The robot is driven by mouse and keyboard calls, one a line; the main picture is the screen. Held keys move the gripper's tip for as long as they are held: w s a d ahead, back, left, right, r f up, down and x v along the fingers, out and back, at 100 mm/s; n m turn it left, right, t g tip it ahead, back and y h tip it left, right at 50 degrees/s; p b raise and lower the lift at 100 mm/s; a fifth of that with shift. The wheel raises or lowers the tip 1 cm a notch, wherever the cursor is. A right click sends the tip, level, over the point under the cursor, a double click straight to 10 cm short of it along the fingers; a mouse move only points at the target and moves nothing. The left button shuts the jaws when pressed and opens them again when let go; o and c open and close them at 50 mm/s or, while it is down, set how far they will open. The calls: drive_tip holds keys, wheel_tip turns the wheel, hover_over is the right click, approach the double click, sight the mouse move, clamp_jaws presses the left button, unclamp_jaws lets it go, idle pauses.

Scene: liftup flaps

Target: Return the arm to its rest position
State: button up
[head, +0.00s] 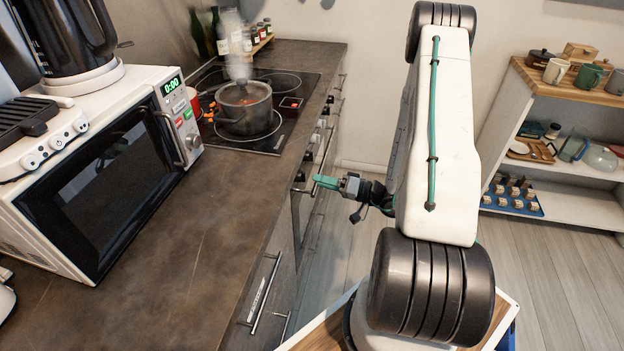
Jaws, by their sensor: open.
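My arm (440,140) stands raised in the middle right of the head view, with its white link upright and dark joints at top and bottom. My gripper (326,182) pokes out to the left from behind the arm, with teal fingers beside the counter front, close to the oven knobs and handles. It is open and I see nothing held in it. Whether it touches the oven front I cannot tell. The wrist is partly hidden by the white link.
The counter (190,230) runs along the left, with a microwave (100,165) and a steaming pot (244,108) on the hob (285,118). Drawer handles (263,290) stick out from the counter front. A shelf unit (555,190) stands at right. Bare floor (545,275) lies between.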

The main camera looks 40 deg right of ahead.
drive_tip(key=v, duration=0.2)
drive_tip(key=shift+s+d, duration=0.1)
drive_tip(key=shift+s, duration=0.15)
idle(0.5)
